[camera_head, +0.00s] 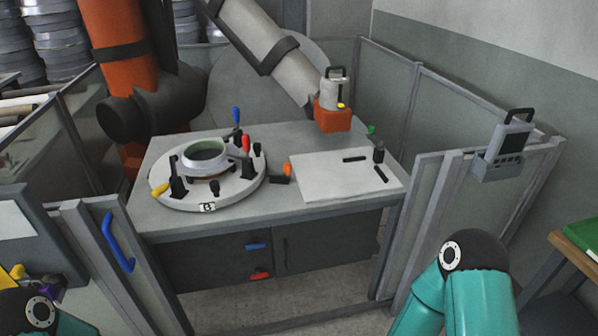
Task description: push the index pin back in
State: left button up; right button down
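A round pale turntable (232,194) stands on the left of the grey workbench, with a white ring-shaped mould (206,157) on it. Black clamps with yellow (159,190), blue (236,115) and red (246,144) handles stand around the mould. At the turntable's right edge is a black block (279,180) with an orange knob (287,168). This may be the index pin; I cannot tell how far it is out. Neither gripper is in view.
A white sheet (335,178) with small black parts covers the bench's right side. Grey fence panels (452,130) flank the bench; a blue-handled gate (114,243) stands front left. The front gap is clear.

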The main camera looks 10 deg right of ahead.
aim_at(287, 166)
jog(key=z, duration=0.05)
jog(key=i, duration=0.85)
